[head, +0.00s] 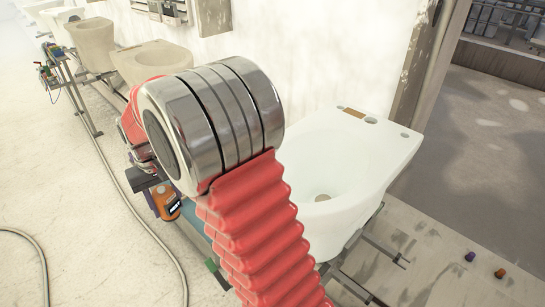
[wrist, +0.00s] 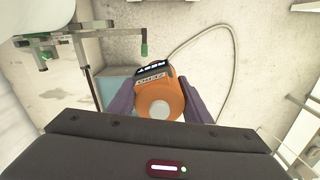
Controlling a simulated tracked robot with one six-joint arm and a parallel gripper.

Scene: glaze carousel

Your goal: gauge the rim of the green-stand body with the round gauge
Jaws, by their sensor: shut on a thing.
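My gripper (wrist: 160,98) is shut on an orange gauge with a round body (wrist: 174,99), a pale disc in its middle and a dark display at its top. The gauge also shows in the head view (head: 165,204), left of my arm and apart from the nearest white toilet body. That glossy white body (head: 392,150) stands at right centre, its bowl open upward and its left side hidden by my arm. A green piece (head: 215,272) shows low beside it. A green part (wrist: 144,49) on a metal stand shows in the wrist view, next to a white surface at the left edge.
Beige bodies (head: 152,61) (head: 92,47) stand in a row at the back left, along the wall. A hose (head: 145,225) crosses the pale floor at left. Purple (head: 470,257) and orange (head: 500,273) small items lie at lower right. The left floor is mostly clear.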

